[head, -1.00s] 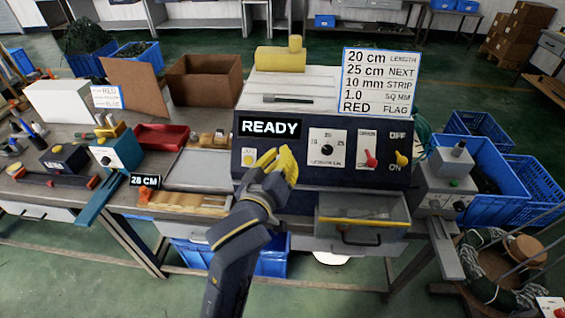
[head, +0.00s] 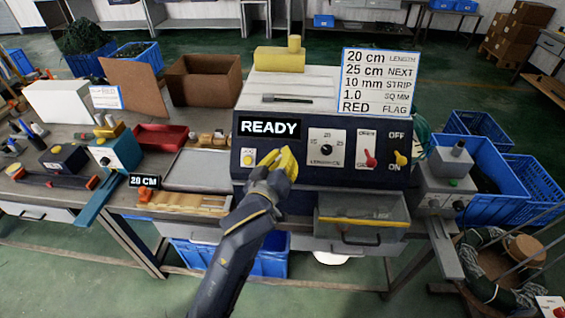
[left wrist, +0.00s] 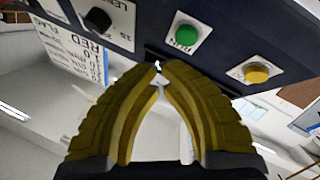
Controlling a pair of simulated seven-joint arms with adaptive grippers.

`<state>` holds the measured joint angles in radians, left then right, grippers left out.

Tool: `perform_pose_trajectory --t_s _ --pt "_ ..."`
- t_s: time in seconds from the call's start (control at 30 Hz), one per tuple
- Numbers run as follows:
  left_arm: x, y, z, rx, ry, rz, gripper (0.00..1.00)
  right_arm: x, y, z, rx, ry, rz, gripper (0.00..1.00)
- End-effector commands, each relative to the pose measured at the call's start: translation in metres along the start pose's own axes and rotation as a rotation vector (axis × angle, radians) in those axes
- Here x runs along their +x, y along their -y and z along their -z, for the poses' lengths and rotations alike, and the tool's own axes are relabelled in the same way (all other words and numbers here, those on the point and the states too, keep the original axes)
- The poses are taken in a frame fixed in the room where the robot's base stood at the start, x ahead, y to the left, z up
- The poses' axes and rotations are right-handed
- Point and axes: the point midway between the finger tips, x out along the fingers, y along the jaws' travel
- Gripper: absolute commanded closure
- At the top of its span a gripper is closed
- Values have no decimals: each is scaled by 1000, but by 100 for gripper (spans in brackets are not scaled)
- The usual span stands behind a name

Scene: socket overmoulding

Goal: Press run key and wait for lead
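The dark blue control panel (head: 345,178) of the machine has a lit display reading READY (head: 269,128). The green run key (left wrist: 187,35) shows in the left wrist view; my gripper hides it in the head view. A yellow button (left wrist: 257,73) sits beside it, also visible in the head view (head: 247,160). My left gripper (head: 279,160) is in front of the panel. In the left wrist view its yellow fingers (left wrist: 162,65) are brought together at the tips with nothing between them, just below the green key and apart from it. No lead is visible at the machine. My right gripper is out of view.
The panel also has a length dial (head: 326,148), a red switch (head: 370,158) and a yellow switch (head: 401,158). A grey drawer (head: 362,220) juts out below. A red tray (head: 160,137) and a teal device (head: 118,152) stand to the left.

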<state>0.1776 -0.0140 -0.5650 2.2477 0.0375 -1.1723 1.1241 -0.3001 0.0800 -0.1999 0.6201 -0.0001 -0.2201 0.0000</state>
Motion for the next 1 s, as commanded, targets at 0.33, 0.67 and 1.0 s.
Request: perform_pose_trajectory --t_s 0.33,0.67,1.0 --pt "12 6 -7 -1 1 0 100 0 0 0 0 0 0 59" --pt "13 7 -7 0 0 0 100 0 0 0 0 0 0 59" --pt "12 7 -7 0 0 0 100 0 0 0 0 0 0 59"
